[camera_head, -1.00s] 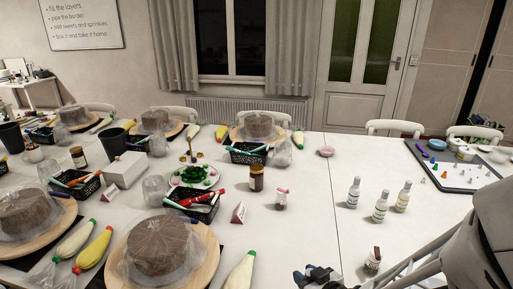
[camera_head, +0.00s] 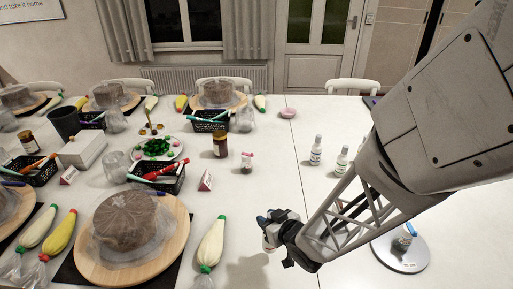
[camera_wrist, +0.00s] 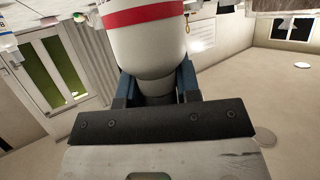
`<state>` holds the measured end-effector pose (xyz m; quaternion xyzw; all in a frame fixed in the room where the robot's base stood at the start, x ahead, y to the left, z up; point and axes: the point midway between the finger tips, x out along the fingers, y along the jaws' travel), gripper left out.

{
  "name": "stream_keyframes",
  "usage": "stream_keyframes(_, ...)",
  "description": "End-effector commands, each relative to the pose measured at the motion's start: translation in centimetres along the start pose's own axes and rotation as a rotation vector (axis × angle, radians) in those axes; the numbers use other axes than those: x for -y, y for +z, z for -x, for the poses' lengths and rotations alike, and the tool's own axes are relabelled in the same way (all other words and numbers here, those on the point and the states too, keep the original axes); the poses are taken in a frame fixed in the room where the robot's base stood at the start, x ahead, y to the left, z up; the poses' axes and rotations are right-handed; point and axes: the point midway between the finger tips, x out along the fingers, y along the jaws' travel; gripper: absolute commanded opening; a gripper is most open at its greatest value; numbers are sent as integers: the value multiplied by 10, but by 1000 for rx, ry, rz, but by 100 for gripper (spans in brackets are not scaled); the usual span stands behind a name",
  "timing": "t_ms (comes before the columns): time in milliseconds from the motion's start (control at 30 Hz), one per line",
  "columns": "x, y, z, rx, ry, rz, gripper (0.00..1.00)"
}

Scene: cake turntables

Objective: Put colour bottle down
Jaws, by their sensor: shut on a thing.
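My gripper (camera_head: 276,224) is shut on the colour bottle (camera_wrist: 155,48), a white bottle with a red band. In the wrist view its narrower grey end sits between the blue fingers, and its wide body extends out past them. In the head view only a small pale part of the bottle (camera_head: 268,243) shows below the fingers, above the white table (camera_head: 255,190). A shadow lies on the table beside it. Whether the bottle touches the table cannot be told.
Two white bottles (camera_head: 316,150) (camera_head: 342,160) stand right of centre. A round silver stand (camera_head: 400,262) with a small item is at right. A piping bag (camera_head: 211,243) and a wrapped cake (camera_head: 124,220) are to the left. A small jar (camera_head: 246,162) and red card (camera_head: 205,181) stand behind.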

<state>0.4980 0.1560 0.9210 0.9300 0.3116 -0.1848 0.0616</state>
Motion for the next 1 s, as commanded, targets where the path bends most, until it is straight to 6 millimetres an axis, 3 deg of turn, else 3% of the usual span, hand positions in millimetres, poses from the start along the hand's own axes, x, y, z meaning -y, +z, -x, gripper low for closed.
stream_keyframes(600,-29,-24,-78,-1,0,1,0)
stream_keyframes(1000,-34,-28,-90,-1,0,1,0)
